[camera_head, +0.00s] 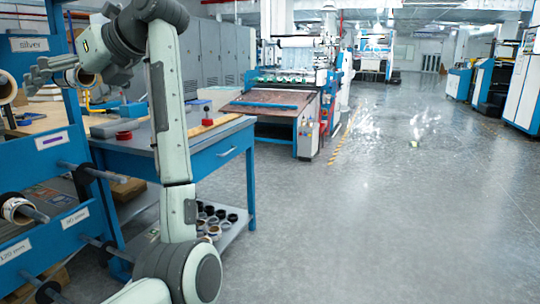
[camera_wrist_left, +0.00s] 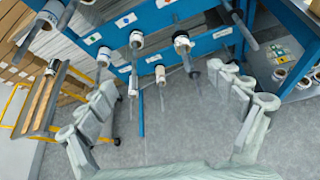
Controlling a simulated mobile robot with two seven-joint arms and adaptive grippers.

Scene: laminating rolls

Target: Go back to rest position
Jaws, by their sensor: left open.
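My left arm (camera_head: 176,130) rises from the bottom of the head view and bends left at the top. My left gripper (camera_head: 40,72) is beside the blue roll rack (camera_head: 45,150), near its "silver" label. In the left wrist view the fingers of this gripper (camera_wrist_left: 165,108) are spread wide, with only floor and rack between them. Several rolls sit on the rack's rods, such as a white roll (camera_wrist_left: 160,74) and a dark-edged roll (camera_wrist_left: 182,42). A roll (camera_head: 16,210) also shows low on the rack at the left of the head view. My right gripper is out of view.
A blue workbench (camera_head: 215,142) with a red item (camera_head: 124,136) stands right behind my arm. Several rolls (camera_head: 212,218) lie on its lower shelf. A yellow-framed cart (camera_wrist_left: 40,105) is left of the rack. A machine (camera_head: 290,90) stands farther back. The floor at right is clear.

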